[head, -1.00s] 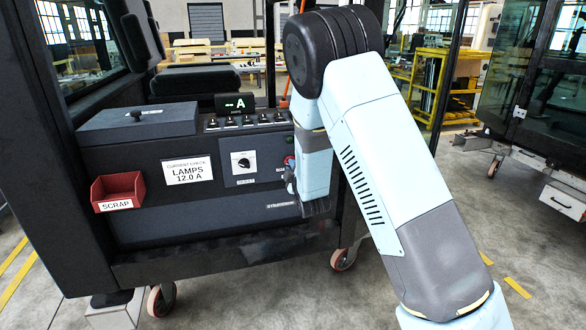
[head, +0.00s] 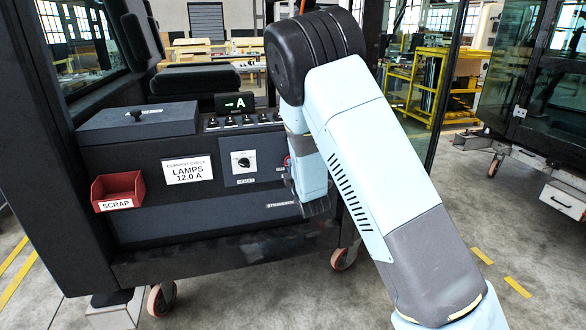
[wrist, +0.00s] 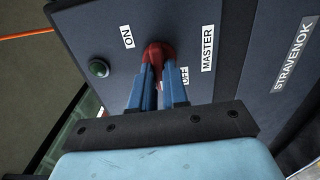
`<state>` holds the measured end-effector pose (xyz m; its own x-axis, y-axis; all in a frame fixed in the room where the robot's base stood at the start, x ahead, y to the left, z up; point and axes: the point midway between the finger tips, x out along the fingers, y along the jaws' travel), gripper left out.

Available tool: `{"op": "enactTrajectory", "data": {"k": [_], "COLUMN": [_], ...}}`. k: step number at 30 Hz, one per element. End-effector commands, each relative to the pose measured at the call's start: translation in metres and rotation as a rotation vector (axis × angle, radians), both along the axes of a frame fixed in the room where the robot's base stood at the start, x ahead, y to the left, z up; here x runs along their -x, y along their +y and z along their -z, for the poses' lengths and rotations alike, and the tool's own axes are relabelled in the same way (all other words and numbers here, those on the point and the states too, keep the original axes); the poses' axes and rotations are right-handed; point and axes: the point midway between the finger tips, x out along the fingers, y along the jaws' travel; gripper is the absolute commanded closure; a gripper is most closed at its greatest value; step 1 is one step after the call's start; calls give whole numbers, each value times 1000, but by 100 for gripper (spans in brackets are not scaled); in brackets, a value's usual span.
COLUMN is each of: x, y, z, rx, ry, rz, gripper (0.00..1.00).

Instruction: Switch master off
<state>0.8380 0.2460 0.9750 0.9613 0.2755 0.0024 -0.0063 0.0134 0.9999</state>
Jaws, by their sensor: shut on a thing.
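The red master switch (wrist: 158,52) sits on the dark panel in the wrist view, between the ON label (wrist: 128,37), the OFF label (wrist: 184,76) and the MASTER label (wrist: 207,48). My gripper (wrist: 158,72) is shut on the switch, with its blue fingers on either side. The fingers hide part of the switch and of the OFF label, so its exact angle is hard to tell. In the head view my arm covers most of the switch; a bit of red (head: 286,161) shows at its edge.
A round dark-green lamp (wrist: 98,68) is beside the switch. On the console are a display (head: 238,103) reading a dash and A, a row of toggles (head: 243,122), a rotary knob (head: 243,162), a lamps card (head: 188,170) and a red scrap bin (head: 118,190).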

Motion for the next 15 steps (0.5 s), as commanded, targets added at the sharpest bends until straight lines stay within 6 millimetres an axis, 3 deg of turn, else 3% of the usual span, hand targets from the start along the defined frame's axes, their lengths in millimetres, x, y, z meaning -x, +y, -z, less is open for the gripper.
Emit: {"op": "enactTrajectory", "data": {"k": [5, 6, 15], "x": [3, 3, 2], "y": [4, 4, 2], "z": [5, 5, 3], "rx": [4, 4, 2], "ry": [10, 11, 6], "rz": [-8, -8, -5], "gripper": [100, 85, 61]}}
